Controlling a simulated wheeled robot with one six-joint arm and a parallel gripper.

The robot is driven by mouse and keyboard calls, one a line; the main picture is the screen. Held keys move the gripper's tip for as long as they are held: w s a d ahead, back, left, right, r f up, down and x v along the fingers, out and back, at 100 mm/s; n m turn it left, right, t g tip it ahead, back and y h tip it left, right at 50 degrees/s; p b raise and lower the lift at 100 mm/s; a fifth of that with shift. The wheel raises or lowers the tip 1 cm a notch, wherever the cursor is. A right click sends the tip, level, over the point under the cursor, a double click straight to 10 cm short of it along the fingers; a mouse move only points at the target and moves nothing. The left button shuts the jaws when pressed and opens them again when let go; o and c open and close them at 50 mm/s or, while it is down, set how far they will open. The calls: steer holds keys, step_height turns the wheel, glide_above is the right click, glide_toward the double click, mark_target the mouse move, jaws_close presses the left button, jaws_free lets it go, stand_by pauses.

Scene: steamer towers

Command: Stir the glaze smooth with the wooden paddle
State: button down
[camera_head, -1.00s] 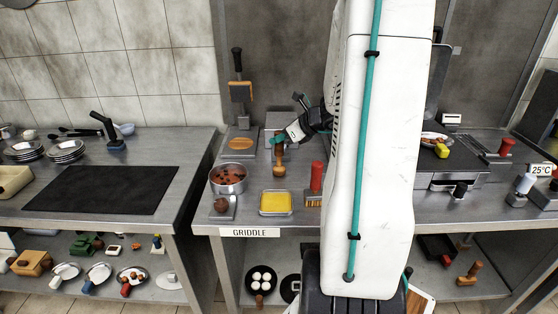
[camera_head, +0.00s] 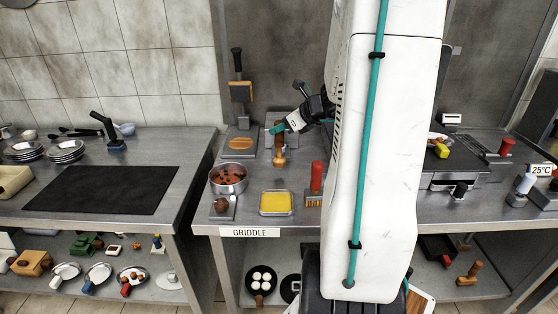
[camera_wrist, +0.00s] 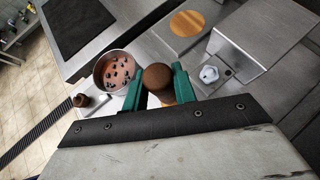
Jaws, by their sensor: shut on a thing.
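The pot of glaze (camera_head: 228,187) stands at the left front of the griddle counter, with red-brown glaze and dark lumps in it. It also shows in the wrist view (camera_wrist: 103,79). My gripper (camera_head: 279,128) is to the right of and behind the pot, shut on the wooden paddle (camera_head: 279,154). The paddle hangs roughly upright below the green fingertips, beside the pot and not in it. In the wrist view its round brown top (camera_wrist: 158,76) sits between the fingers, and its lower end is hidden.
A yellow-filled tray (camera_head: 276,213), a small scale with a brown ball (camera_head: 221,206) and a red-handled brush (camera_head: 317,178) stand near the pot. A board with an orange round (camera_head: 241,143) lies behind it. My arm hides the counter to the right.

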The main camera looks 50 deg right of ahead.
steer(key=shift+r, duration=1.35)
stand_by(0.3)
